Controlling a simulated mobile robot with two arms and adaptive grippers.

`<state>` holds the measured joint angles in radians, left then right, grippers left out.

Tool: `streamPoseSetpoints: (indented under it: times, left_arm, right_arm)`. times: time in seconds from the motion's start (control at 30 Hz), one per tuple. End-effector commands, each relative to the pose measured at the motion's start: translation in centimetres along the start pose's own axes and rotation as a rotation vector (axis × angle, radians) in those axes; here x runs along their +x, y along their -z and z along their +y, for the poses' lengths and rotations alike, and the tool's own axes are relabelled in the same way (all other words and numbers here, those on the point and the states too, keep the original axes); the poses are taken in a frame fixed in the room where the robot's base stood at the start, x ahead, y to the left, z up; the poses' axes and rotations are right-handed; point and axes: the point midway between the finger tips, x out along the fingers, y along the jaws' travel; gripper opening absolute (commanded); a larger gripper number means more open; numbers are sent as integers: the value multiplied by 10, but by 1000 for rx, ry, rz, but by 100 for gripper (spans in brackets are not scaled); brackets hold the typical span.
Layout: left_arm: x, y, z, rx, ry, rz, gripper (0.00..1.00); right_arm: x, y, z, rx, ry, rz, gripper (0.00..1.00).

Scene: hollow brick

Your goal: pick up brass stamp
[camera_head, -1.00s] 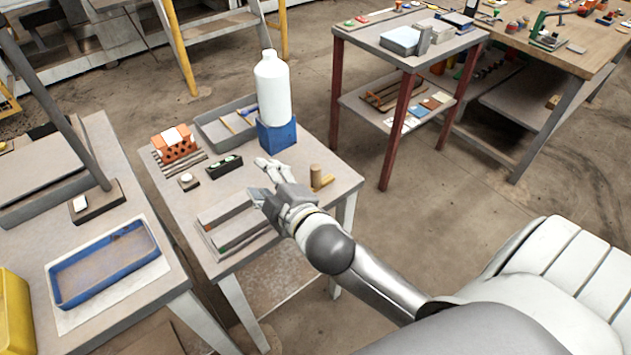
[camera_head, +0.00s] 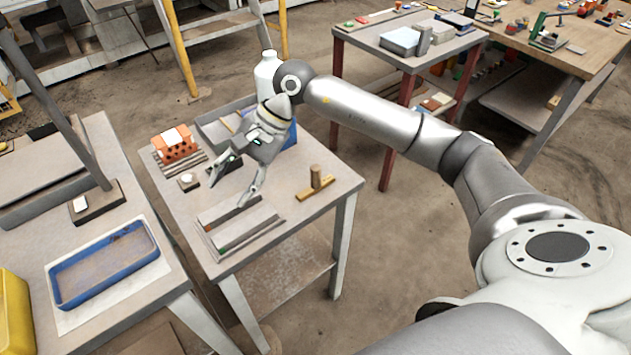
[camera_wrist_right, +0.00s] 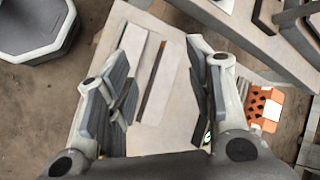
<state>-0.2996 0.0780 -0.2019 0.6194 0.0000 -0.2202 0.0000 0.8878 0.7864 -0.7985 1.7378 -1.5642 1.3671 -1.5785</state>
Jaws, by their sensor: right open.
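What I take for the brass stamp (camera_head: 315,180) is a short brass-brown cylinder standing on a yellowish bar near the right edge of the small table. It is not visible in the right wrist view. My right gripper (camera_head: 228,191) is open and empty, pointing down over the table to the left of the stamp and apart from it. My left gripper is not in view.
The small table (camera_head: 265,235) also holds an orange hollow brick (camera_head: 176,152), a white bottle (camera_head: 266,74) behind my right wrist, and a grey bin (camera_head: 211,133). A blue tray (camera_head: 104,264) lies on the left table. The table's front right is clear.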

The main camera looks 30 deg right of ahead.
Motion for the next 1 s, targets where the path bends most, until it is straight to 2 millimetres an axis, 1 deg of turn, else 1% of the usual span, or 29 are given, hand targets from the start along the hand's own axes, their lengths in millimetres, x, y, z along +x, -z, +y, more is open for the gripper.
streamPoseSetpoints:
  times: [0.03,0.07,0.1,0.2,0.3,0.4,0.47,0.6,0.7,0.87,1.0]
  left_arm:
    - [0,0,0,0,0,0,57]
    - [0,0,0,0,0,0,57]
    - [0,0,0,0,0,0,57]
    - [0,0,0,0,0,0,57]
    - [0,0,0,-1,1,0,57]
    - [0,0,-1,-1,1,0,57]
    - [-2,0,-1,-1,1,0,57]
    - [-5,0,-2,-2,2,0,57]
    - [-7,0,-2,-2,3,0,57]
    - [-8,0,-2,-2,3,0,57]
    - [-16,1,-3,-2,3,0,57]
  right_arm:
    - [-22,28,13,-48,-90,99,48]
    - [-34,42,22,-70,-145,149,48]
    - [-49,58,33,-94,-215,206,48]
    - [-88,88,56,-123,-363,311,48]
    - [-117,104,72,-130,-463,372,48]
    - [-130,112,81,-129,-516,398,48]
    - [-129,116,86,-127,-531,402,48]
    - [-112,124,98,-128,-536,401,48]
    - [-100,130,104,-128,-534,402,48]
    - [-91,134,109,-129,-531,402,48]
    - [-78,138,117,-128,-533,399,48]
